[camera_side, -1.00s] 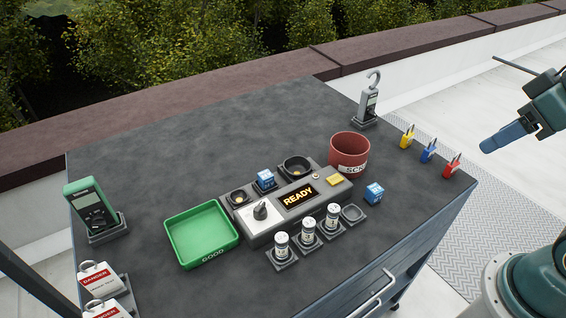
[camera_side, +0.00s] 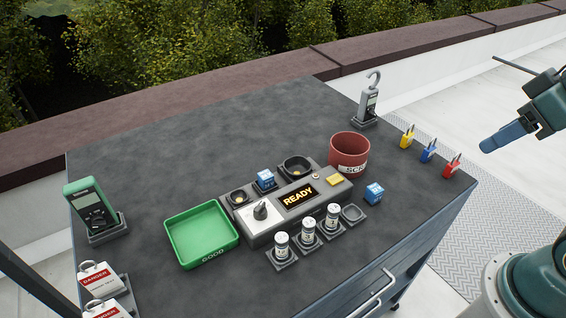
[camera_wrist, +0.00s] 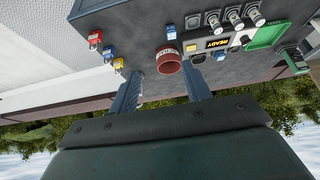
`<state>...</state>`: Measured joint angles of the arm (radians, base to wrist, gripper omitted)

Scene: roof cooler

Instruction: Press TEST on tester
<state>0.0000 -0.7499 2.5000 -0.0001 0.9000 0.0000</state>
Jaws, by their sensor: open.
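The tester (camera_side: 293,203) is a grey box on the dark cabinet top, with a lit display (camera_side: 298,197) reading READY, a knob (camera_side: 260,210) on a white plate and a yellow button (camera_side: 334,180) at its right end. The button's label is too small to read. The tester also shows at the upper right of the wrist view (camera_wrist: 214,45). My gripper (camera_side: 508,137) is at the right of the side view, well away from the tester and above the floor beyond the cabinet edge. In the wrist view its two fingers (camera_wrist: 163,97) are apart with nothing between them.
A red scrap bin (camera_side: 349,152) stands just behind the tester's right end. A green GOOD tray (camera_side: 201,234) is at its left. Three white cylinders (camera_side: 307,229) stand in front, and a blue block (camera_side: 374,192) lies at right. Coloured padlocks (camera_side: 428,151) line the right edge.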

